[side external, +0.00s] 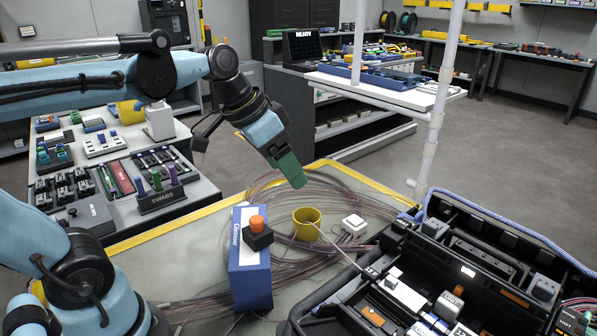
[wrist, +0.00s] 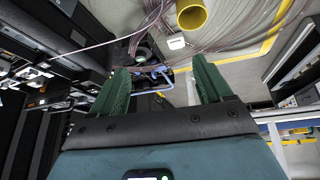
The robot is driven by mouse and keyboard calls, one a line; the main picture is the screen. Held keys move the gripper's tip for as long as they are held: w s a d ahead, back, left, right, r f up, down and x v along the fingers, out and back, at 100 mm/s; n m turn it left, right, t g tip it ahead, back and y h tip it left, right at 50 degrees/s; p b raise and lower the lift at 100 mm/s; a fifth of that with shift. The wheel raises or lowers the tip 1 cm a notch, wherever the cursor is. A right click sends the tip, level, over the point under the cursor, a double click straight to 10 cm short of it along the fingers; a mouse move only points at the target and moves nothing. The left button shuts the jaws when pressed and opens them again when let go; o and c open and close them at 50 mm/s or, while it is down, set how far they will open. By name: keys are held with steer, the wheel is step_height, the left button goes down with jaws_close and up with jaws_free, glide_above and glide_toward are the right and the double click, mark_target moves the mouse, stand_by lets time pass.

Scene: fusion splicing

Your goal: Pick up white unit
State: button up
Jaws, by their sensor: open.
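The white unit (side external: 354,224), a small pale box, sits on the work table among loose fiber coils, right of a yellow cup (side external: 307,223). In the wrist view the white unit (wrist: 176,41) shows beyond the fingertips, just below the yellow cup (wrist: 190,14). My gripper (side external: 297,181) has green fingers and hangs tilted above the table, up and to the left of the unit, apart from it. In the wrist view my gripper's two green fingers (wrist: 162,66) stand wide apart with nothing between them.
A blue box (side external: 249,270) with an orange-topped black piece (side external: 257,232) stands left of the cup. An open black case (side external: 480,250) with several parts lies to the right, near a white pole (side external: 431,140). Fiber coils (side external: 275,200) spread around the cup and unit.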

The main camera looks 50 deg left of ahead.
steer(key=w+a+m+g+h, duration=0.1)
steer(key=w+a+m+h, duration=0.35)
steer(key=w, duration=0.35)
steer(key=w+a+m+g+h, duration=0.2)
steer(key=w+a+m+h, duration=0.15)
steer(key=w+m, duration=0.35)
steer(key=m+h, duration=0.2)
glide_toward(355, 219)
steer(key=v, duration=0.3)
steer(key=shift+a, duration=0.3)
steer(key=shift+d+f, duration=0.2)
steer(key=shift+f, duration=0.05)
steer(key=x, duration=1.1)
steer(key=shift+d, duration=0.3)
steer(key=c, duration=1.2)
steer(key=shift+r, duration=0.15)
